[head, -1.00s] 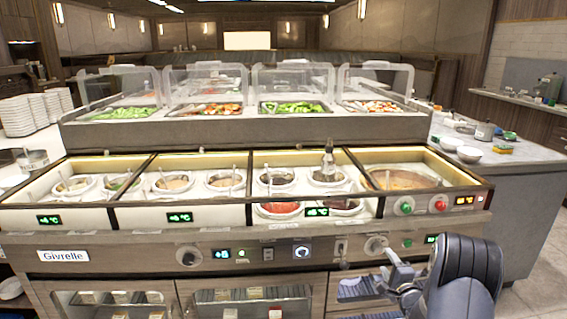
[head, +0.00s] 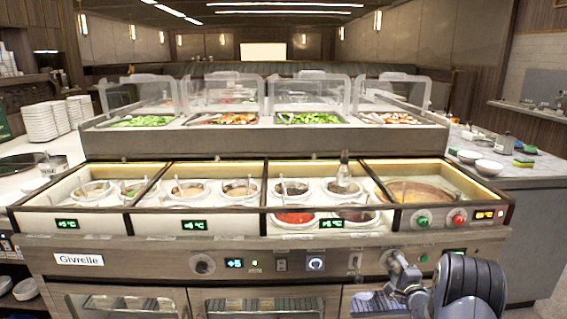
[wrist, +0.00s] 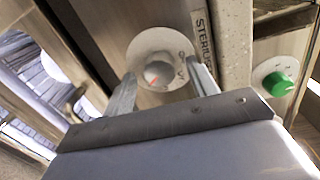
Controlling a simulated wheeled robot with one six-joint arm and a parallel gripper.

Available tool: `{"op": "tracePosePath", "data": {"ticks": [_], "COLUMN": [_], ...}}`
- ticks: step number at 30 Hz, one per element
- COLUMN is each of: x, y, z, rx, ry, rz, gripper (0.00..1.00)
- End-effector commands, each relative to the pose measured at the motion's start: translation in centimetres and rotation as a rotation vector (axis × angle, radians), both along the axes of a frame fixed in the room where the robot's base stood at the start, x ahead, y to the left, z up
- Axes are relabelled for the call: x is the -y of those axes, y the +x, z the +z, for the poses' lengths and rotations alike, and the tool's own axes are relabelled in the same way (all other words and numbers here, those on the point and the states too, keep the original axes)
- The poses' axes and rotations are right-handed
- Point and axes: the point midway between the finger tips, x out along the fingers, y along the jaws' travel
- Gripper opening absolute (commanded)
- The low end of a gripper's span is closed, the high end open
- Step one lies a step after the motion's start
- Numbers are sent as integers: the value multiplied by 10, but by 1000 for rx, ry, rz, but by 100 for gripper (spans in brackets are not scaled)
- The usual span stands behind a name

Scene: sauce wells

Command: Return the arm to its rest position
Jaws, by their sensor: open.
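My gripper (head: 400,276) is at the lower right in the head view, in front of the counter's lower panel, with my dark arm link beside it. In the wrist view my gripper (wrist: 163,92) has its two fingers apart, with nothing held between them. A round knob (wrist: 158,73) on the panel shows beyond and between the fingers; I cannot tell whether they touch it. The knob also shows in the head view (head: 393,260), partly behind my gripper.
The sauce counter (head: 150,253) spans the front, with several sauce wells (head: 190,189). A green button (wrist: 278,84) is right of the fingers in the wrist view. Plate stacks (head: 40,122) stand at left, bowls (head: 489,167) at right. Open floor lies at the lower right.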

Motion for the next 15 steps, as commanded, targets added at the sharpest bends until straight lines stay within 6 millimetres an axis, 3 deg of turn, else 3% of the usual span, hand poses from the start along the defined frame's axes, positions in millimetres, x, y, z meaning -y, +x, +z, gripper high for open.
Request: {"op": "tracePosePath", "data": {"ticks": [5, 15], "x": [1, 4], "y": [-18, -75], "z": [2, 5], "rx": [-1, -1], "ry": [7, 8], "rz": [-1, -2], "gripper": [55, 55]}}
